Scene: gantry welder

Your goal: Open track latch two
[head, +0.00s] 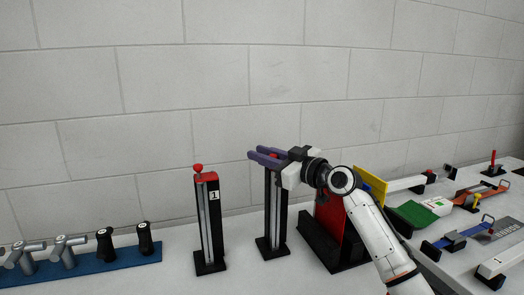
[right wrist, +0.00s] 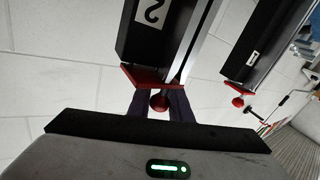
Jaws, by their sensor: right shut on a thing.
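Track latch two (head: 273,215) is an upright black post with a pale metal track and a red top piece, standing on the table. In the right wrist view, its label (right wrist: 152,12) reads 2 upside down, and its red knob (right wrist: 159,103) lies between my dark purple fingers. My right gripper (head: 265,155) is at the top of this post, reaching in from the right, and is shut on the knob. The fingers hide part of the red top in the head view. My left gripper is not in view.
Track latch one (head: 208,225), with a red knob on top, stands to the left. A red panel in a black stand (head: 328,230) is close on the right. A blue base with several handles (head: 100,265) lies far left. A wall (head: 230,80) rises behind.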

